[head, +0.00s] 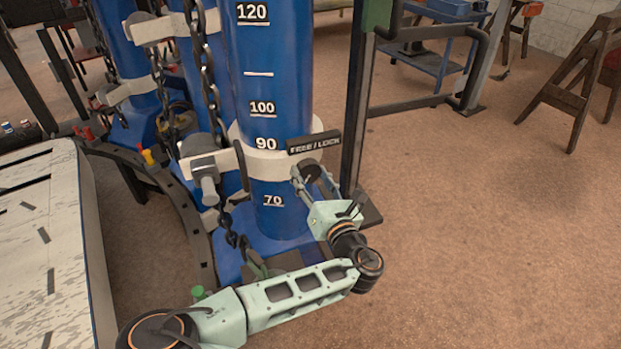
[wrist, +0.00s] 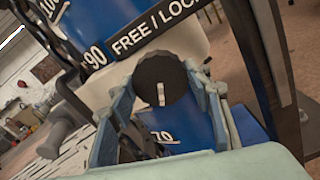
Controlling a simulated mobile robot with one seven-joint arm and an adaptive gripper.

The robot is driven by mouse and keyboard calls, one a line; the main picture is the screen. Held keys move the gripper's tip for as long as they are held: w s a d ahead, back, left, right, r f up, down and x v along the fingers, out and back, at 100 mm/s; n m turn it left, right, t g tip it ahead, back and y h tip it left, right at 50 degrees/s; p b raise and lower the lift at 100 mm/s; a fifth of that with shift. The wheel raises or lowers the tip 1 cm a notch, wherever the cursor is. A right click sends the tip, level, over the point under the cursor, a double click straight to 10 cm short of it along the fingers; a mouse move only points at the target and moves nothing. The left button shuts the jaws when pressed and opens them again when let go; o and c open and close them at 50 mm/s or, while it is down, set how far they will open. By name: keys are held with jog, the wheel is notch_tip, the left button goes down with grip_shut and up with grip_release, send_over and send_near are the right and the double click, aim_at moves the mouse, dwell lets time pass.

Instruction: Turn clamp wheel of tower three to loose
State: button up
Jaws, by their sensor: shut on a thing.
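A dark round clamp wheel (wrist: 160,82) with a white mark on its face sits just below the FREE / LOCK plate (wrist: 155,32) in the wrist view. In the head view the wheel (head: 312,172) is small and partly hidden by my fingers. It is on the white collar (head: 268,166) around the blue tower (head: 268,80), near the 90 mark. My gripper (wrist: 163,95) is shut on the wheel, with one finger on each side of its rim. The white mark on the wheel stands nearly upright, tilted slightly. I cannot tell from it whether the clamp is loose.
A dark post (head: 361,110) stands close to the right of the wheel. A chain (head: 208,75) hangs left of the tower. A white panel (head: 50,250) lies at the left.

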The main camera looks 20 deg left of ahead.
jog(key=shift+n, duration=0.7)
jog(key=o, duration=1.2)
jog(key=shift+c, duration=0.2)
jog(key=v, duration=0.7)
jog(key=shift+s+d, duration=0.15)
jog(key=shift+s, duration=0.1)
